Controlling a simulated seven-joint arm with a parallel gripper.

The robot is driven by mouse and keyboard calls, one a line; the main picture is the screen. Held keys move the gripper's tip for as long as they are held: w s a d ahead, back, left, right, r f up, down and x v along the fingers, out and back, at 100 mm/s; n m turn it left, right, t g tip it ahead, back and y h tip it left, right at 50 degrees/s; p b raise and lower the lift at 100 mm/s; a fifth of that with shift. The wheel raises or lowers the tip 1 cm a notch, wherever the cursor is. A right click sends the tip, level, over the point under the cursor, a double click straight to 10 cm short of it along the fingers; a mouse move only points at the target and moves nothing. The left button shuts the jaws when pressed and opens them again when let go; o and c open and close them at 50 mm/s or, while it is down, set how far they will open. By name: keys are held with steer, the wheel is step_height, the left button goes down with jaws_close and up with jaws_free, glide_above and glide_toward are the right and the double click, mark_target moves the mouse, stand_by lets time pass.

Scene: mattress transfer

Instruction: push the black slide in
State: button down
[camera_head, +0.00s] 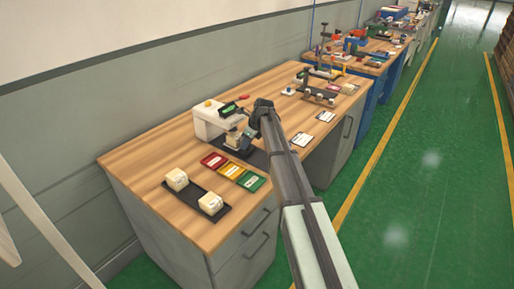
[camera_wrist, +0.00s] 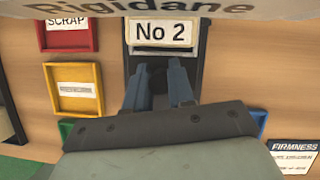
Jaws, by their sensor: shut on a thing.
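The black slide (camera_head: 256,158) lies on the bench at the foot of a white press-like machine (camera_head: 208,122) with an orange button. In the wrist view the dark slide (camera_wrist: 192,92) runs under the fingers. A pale block labelled "No 2" (camera_wrist: 162,33) sits at its far end, by the machine's "Rigidane" housing (camera_wrist: 170,8). My gripper (camera_head: 240,141) is low over the slide. In the wrist view its blue fingers (camera_wrist: 159,76) point toward the block and are shut on part of the slide, apparently its handle; the grip itself is largely hidden.
Red (camera_head: 214,160), yellow (camera_head: 231,169) and green (camera_head: 250,181) trays lie in front of the machine. Two pale blocks (camera_head: 176,179) (camera_head: 210,202) stand on a dark strip nearer the front. White cards (camera_head: 301,139) and a small rack (camera_head: 318,95) lie further along the bench.

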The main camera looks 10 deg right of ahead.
steer(key=shift+w+a, duration=0.65)
steer(key=shift+w, duration=0.1)
steer(key=c, duration=1)
jaws_free()
steer(key=shift+o, duration=0.2)
steer(key=v, duration=1.3)
steer(key=shift+r, duration=0.4)
steer(key=shift+d, duration=0.1)
